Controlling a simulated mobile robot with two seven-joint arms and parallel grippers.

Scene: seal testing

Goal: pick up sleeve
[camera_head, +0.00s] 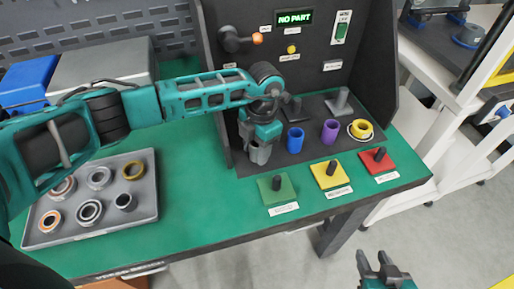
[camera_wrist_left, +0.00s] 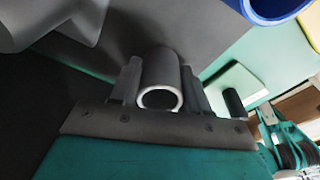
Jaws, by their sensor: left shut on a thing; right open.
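My left gripper (camera_head: 259,148) is shut on a grey sleeve (camera_wrist_left: 160,78), low over the dark board of the test station. In the left wrist view the sleeve sits between the two fingers (camera_wrist_left: 161,88), its pale open end facing the camera. In the head view the gripper mostly hides it. A blue sleeve (camera_head: 295,139), a purple sleeve (camera_head: 329,131) and a yellow sleeve (camera_head: 361,129) stand in a row to the right; the blue one also shows in the left wrist view (camera_wrist_left: 268,8). My right gripper (camera_head: 384,265) is open and empty, beyond the table's front edge.
Green (camera_head: 276,190), yellow (camera_head: 329,175) and red (camera_head: 379,161) plates with black pegs lie in front of the board. A grey tray (camera_head: 85,240) with several rings lies left. The station display (camera_head: 294,18) reads "NO PART". Green table between tray and plates is clear.

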